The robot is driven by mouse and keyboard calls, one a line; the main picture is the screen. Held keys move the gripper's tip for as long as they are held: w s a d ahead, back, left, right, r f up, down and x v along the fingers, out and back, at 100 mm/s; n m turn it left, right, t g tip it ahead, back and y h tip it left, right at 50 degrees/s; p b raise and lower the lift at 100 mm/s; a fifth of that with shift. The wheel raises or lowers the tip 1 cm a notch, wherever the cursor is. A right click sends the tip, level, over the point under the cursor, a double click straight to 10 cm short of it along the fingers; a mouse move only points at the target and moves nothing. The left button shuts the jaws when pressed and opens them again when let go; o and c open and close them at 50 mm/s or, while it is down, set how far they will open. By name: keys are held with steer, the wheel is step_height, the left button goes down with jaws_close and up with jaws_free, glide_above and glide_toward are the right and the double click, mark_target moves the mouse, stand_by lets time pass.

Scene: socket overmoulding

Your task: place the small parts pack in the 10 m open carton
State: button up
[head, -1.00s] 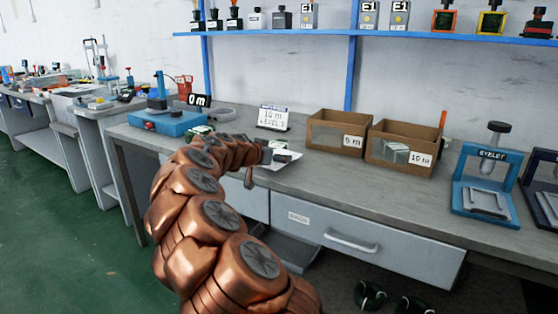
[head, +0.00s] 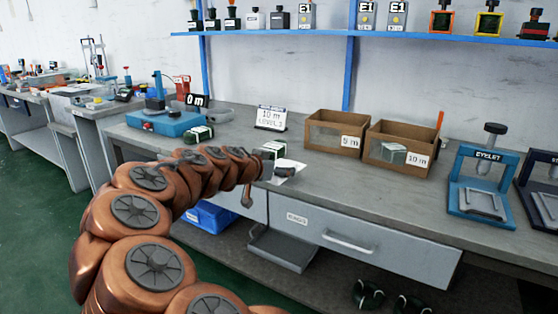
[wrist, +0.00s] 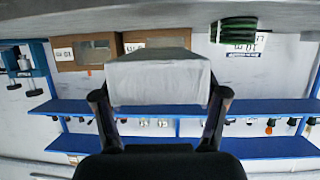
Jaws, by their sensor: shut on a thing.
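In the wrist view, a pale grey-white box-shaped pack (wrist: 158,82) sits between the two fingers of my gripper (wrist: 160,105), which is shut on it. In the head view, my gripper (head: 283,172) is low over the front of the bench, left of the cartons; a small white shape shows beside it, and I cannot tell if that is the pack. The 10 m carton (head: 428,148) is brown and open-topped, at the back of the bench to the right of my gripper. A pale block shows at its front.
The 5 m carton (head: 350,125) stands directly left of the 10 m carton. A green-and-white banded coil (head: 273,149) and a level sign (head: 271,118) are behind my gripper. A blue eyelet press (head: 484,180) stands at right. The bench (head: 345,185) is clear before the cartons.

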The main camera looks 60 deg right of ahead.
steer(key=shift+s+a+r, duration=0.15)
steer(key=shift+s+a, duration=0.65)
steer(key=shift+a, duration=0.2)
steer(key=shift+s+a+r, duration=0.1)
steer(key=shift+s+a, duration=0.65)
steer(key=shift+a, duration=0.2)
